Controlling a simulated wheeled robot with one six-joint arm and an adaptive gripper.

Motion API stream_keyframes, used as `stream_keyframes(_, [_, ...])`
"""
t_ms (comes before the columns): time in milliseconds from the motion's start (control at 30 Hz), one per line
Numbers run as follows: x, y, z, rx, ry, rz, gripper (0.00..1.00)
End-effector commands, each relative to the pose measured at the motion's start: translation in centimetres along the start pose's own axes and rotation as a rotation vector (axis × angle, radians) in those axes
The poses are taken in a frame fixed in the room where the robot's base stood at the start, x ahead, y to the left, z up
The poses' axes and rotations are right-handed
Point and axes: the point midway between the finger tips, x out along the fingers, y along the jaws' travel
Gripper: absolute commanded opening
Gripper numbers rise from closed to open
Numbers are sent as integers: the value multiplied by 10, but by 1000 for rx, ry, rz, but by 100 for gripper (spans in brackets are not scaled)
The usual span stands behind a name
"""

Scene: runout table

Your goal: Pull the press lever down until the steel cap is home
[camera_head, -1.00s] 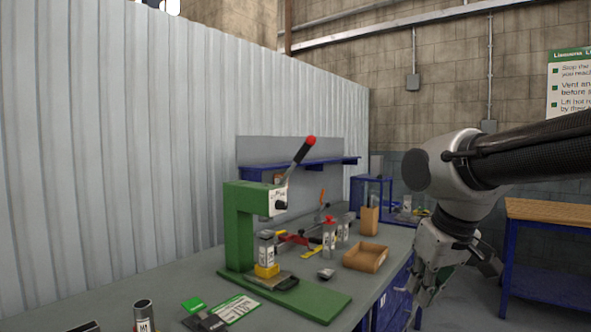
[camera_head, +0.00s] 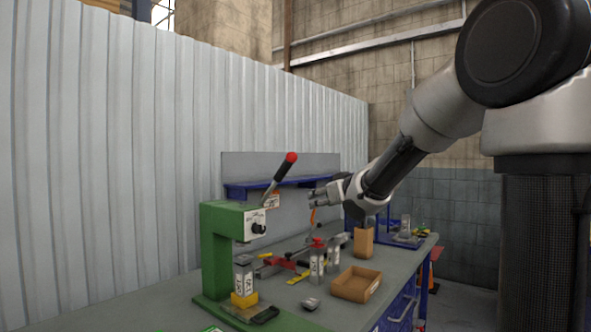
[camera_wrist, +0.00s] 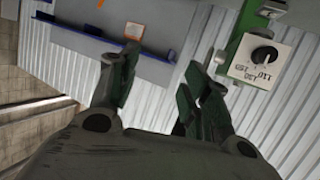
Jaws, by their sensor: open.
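The green press (camera_head: 214,252) stands at the left of the bench. Its lever (camera_head: 273,181) slants up to the right and ends in a red knob (camera_head: 291,158). Under the press head, a labelled cylinder (camera_head: 244,280) stands upright in a yellow holder (camera_head: 244,299); its top is dark grey, and I cannot tell how the steel cap sits. My gripper (camera_head: 318,199) is open and empty, right of the knob and a little lower, apart from it. In the wrist view its open fingers (camera_wrist: 157,85) show, with the press's dial plate (camera_wrist: 261,58) to their right; I cannot make out the lever there.
A blue shelf (camera_head: 235,190) runs behind the press. Red-topped and plain cylinders (camera_head: 317,265), red and yellow tools (camera_head: 280,261) and a shallow wooden tray (camera_head: 357,284) lie right of the press. A wooden block (camera_head: 364,242) stands below my wrist. The corrugated wall (camera_head: 100,170) is close behind.

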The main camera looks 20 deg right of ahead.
Motion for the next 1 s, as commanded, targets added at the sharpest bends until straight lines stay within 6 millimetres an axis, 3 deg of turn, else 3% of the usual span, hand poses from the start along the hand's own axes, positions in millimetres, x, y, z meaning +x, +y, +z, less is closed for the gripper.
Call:
stream_keyframes(33, [0,-17,-28,10,91,-68,48])
stream_keyframes(100, [-5,-39,-59,34,192,-160,48])
stream_keyframes(200, [-13,-59,-80,76,270,-251,48])
stream_keyframes(367, [-10,-67,-91,131,299,-291,48])
stream_keyframes(700, [39,-81,-107,130,297,-289,48])
stream_keyframes(1000, [54,-84,-112,131,296,-286,48])
